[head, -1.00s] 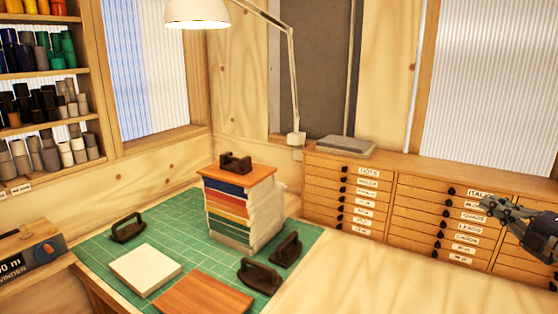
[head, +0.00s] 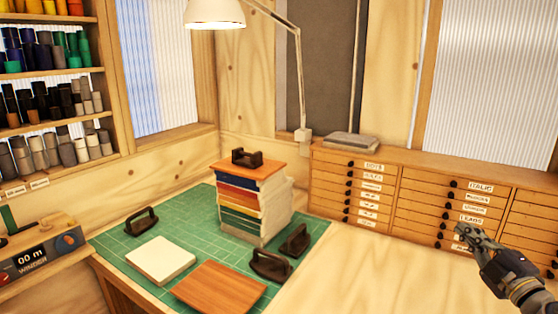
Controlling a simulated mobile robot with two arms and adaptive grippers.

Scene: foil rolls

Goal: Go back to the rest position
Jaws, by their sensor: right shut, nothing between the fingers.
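My right gripper (head: 474,238) is at the lower right of the head view, in front of the labelled drawers. It is shut and holds nothing. It is well apart from the green mat and the stack on it. My left gripper is not in view.
A green cutting mat (head: 128,245) bears a stack of coloured books (head: 240,205) under a wooden board, several dark-handled weights (head: 271,264), a white block (head: 160,260) and a wooden board (head: 220,288). A winder (head: 40,252) stands at left. The bench (head: 370,275) right of the mat is clear.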

